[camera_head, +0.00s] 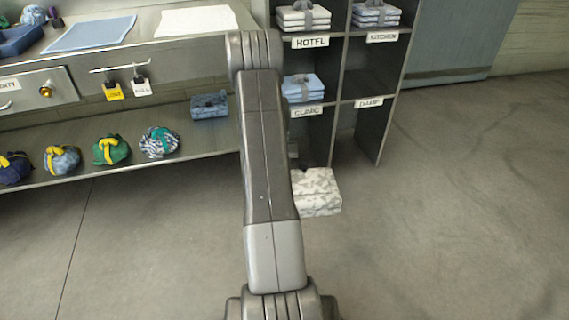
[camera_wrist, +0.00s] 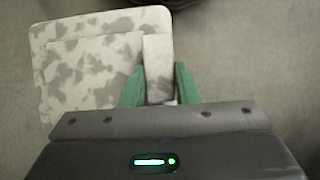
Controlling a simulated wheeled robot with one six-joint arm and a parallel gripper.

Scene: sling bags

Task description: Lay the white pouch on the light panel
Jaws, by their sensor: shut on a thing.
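The white pouch (camera_head: 318,192) has grey blotches and shows low in front of the shelf unit, partly behind my arm. In the wrist view the pouch (camera_wrist: 85,60) spans the upper left. My gripper (camera_wrist: 160,84) has green fingers on either side of a pale upright block-like part at the pouch's right edge, and is shut on it. The arm hides the gripper in the head view. A flat white panel (camera_head: 195,21) lies on the counter at the top, left of the shelf unit. Nothing is seen on it.
A light-blue panel (camera_head: 90,34) lies left of the white one. The shelf unit (camera_head: 345,75) with labelled cubbies and folded stacks stands right of the counter. Several tied bundles (camera_head: 110,149) and a blue pouch (camera_head: 209,105) sit on the lower shelf. Floor (camera_head: 460,210) at right is clear.

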